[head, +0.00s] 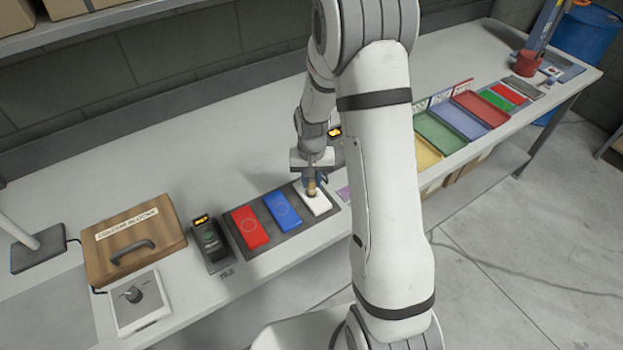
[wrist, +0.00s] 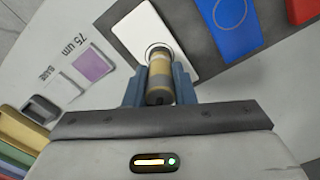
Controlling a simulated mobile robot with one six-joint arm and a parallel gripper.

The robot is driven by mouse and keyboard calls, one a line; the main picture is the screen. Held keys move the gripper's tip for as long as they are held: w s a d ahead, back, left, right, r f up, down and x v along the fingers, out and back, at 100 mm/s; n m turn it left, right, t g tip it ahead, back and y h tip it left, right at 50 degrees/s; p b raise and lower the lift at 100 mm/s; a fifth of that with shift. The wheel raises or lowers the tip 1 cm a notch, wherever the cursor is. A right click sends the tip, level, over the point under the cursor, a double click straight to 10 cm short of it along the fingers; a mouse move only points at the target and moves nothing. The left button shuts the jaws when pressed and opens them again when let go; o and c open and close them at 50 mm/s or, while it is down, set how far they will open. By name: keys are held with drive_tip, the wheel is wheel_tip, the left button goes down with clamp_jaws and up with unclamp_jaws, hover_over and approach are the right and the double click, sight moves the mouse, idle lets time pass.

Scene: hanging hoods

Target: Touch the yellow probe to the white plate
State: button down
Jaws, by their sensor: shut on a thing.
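The yellow probe (wrist: 160,72) is a short cylinder with yellowish and dark bands. My gripper (wrist: 158,84) is shut on it between two blue fingers. The white plate (wrist: 133,33) lies under the probe's far end, which overlaps a ring on the plate. In the head view, my gripper (head: 313,180) points down over the white plate (head: 319,206), at the right end of a dark mat (head: 285,237). The probe (head: 311,189) shows there just above or on the plate. I cannot tell whether its tip touches.
A blue plate (head: 282,211) and a red plate (head: 249,228) lie left of the white plate. A black device (head: 210,246) and a wooden box (head: 133,236) stand further left. A purple sample (wrist: 94,65) lies nearby. Coloured trays (head: 441,133) are at right.

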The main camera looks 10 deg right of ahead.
drive_tip(key=shift+s, duration=0.1)
drive_tip(key=shift+r+p, duration=2)
drive_tip(key=shift+r, duration=1.45)
